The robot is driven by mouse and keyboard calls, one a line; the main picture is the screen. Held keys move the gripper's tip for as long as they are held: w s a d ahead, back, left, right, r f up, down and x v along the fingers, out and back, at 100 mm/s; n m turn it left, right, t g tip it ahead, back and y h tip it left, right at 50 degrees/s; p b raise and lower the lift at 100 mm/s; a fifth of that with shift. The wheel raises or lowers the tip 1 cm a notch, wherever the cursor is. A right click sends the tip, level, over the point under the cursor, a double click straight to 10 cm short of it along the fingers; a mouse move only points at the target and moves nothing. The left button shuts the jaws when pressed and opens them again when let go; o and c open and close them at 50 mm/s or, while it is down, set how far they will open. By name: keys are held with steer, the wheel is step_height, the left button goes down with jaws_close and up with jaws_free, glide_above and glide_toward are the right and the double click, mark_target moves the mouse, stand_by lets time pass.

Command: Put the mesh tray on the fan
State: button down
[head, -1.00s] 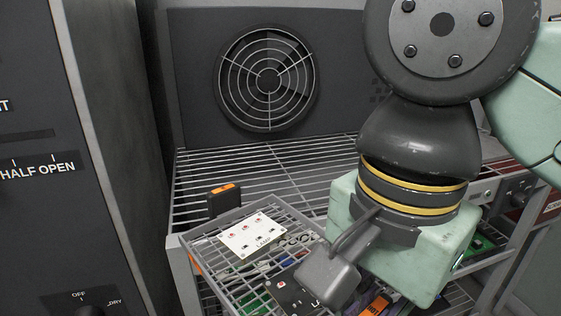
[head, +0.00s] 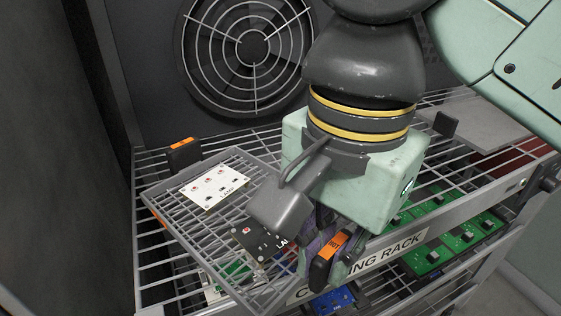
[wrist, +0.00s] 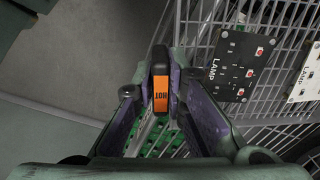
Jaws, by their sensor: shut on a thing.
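The mesh tray (head: 172,212) is a grey wire tray carrying a white LAMP board (head: 214,187) and a black LAMP board (head: 262,243). In the head view it is at lower left, slanted over the front of the rack. My gripper (head: 328,243) is shut on its near black handle, which has an orange HOT label (wrist: 161,95) between the purple fingers in the wrist view. A second orange-marked handle (head: 184,153) shows at the tray's far end. The round fan (head: 250,50) with a wire guard is in the back wall. My arm hides part of the tray.
The wire cooling rack (head: 385,252) spans the middle, its upper shelf largely bare between tray and fan. Green circuit boards (head: 433,247) lie on a lower level at right. A flat grey plate (head: 480,118) is at back right. A dark cabinet side (head: 55,130) borders the left.

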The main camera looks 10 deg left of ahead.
steer(key=shift+w+a, duration=0.1)
steer(key=shift+w, duration=0.5)
steer(key=w+d+p, duration=0.1)
steer(key=w, duration=0.3)
steer(key=w+d+f+p, duration=0.1)
steer(key=w, duration=0.4)
steer(key=w+d+p, duration=0.1)
steer(key=w+d, duration=0.1)
steer(key=w, duration=0.3)
steer(key=shift+w+f, duration=0.15)
steer(key=shift+w, duration=0.1)
steer(key=shift+w+f, duration=0.1)
steer(key=shift+f, duration=1.85)
steer(key=c, duration=2.1)
jaws_free()
steer(key=shift+f, duration=0.1)
steer(key=o, duration=0.5)
steer(key=shift+c, duration=0.2)
step_height(320, 180, up, 12)
steer(key=shift+d+r+p, duration=0.15)
steer(key=shift+r+p, duration=0.1)
steer(key=shift+p, duration=0.1)
